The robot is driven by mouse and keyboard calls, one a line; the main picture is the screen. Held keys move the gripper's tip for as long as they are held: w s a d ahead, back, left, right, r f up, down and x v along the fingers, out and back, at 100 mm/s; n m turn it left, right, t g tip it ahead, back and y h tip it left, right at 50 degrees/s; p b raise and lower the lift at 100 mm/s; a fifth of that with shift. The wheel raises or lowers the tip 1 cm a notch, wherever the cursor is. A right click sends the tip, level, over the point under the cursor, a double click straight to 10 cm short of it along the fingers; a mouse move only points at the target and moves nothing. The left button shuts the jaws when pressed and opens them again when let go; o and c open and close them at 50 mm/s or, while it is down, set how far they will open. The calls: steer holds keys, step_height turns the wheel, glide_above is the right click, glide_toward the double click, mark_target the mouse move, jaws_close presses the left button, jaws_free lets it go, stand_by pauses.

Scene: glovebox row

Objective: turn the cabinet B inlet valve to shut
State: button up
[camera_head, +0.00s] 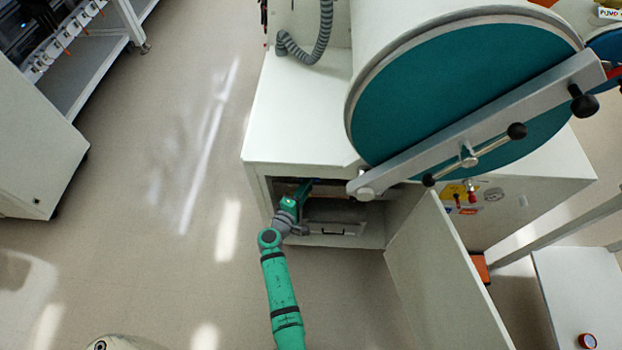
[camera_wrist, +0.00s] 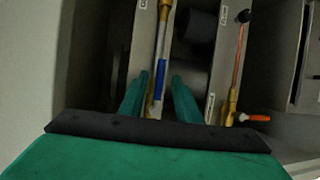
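My gripper (camera_wrist: 159,82) points into an open compartment, its two green fingers apart. The lever lies in line with the pipe. To the right is a second brass valve (camera_wrist: 231,106) with an orange-red handle (camera_wrist: 256,118) pointing sideways. Small labels on the panels are too small to read, so I cannot tell which valve is the cabinet B inlet. In the head view my gripper (camera_head: 306,187) is at the cabinet opening; the valves are hidden there.
The low cabinet (camera_head: 292,130) has its door (camera_head: 440,272) swung open to the right of my arm. Above it is a large teal round hatch (camera_head: 450,90) with a grey bar (camera_head: 490,125). A drawer-like panel (camera_head: 335,228) is inside. The floor (camera_head: 170,220) at left is clear.

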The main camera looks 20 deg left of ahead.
steer(key=shift+x, duration=2.15)
steer(key=shift+d, duration=0.15)
